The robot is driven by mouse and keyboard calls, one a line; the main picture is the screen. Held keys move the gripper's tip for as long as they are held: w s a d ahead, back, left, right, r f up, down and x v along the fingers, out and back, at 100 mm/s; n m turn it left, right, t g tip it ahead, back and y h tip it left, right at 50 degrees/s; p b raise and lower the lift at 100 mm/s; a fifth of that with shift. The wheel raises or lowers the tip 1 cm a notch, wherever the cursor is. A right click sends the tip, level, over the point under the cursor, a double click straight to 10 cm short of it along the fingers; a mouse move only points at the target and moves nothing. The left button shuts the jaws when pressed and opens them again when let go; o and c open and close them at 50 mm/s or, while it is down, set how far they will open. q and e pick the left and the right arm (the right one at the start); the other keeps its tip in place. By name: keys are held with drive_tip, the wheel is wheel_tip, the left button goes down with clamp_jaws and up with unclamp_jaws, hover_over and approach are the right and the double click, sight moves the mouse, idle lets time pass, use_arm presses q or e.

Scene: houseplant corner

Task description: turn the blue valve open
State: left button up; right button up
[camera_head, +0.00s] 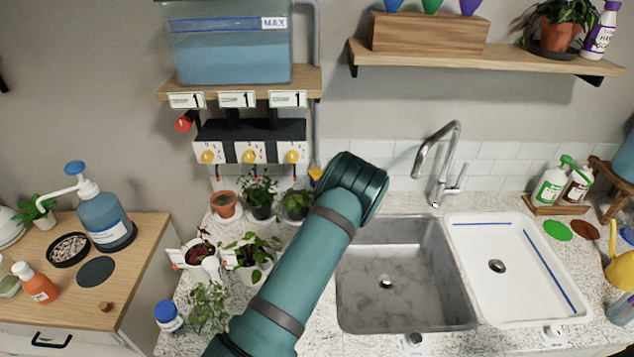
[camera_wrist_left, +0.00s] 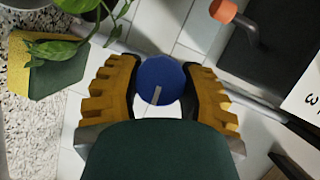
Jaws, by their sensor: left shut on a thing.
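The blue valve (camera_wrist_left: 160,78) is a round blue knob with a pale stripe mark, seen face-on in the left wrist view. The stripe runs from near its middle down toward my palm. My left gripper (camera_wrist_left: 160,92) has its ridged yellow fingers on both sides of the knob, shut on it. In the head view my teal left arm reaches up to the wall, and its wrist covers most of the gripper and the valve. A bit of yellow finger (camera_head: 315,174) shows beside the grey pipe (camera_head: 317,125). My right gripper is not in view.
A dosing box (camera_head: 250,141) with yellow knobs hangs left of my wrist, under the shelf with the water tank (camera_head: 232,45). Potted plants (camera_head: 258,195) crowd the counter below. The tap (camera_head: 440,160) and sink (camera_head: 400,270) are to the right.

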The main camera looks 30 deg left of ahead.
use_arm(q)
drive_tip(key=shift+m, duration=0.5)
drive_tip(key=o, duration=1.2)
drive_tip(key=shift+a, duration=0.1)
drive_tip(key=shift+s, duration=0.1)
drive_tip(key=v, duration=1.2)
drive_tip(key=shift+f, duration=0.2)
drive_tip(key=shift+d+f, duration=0.1)
drive_tip(key=shift+d, duration=0.1)
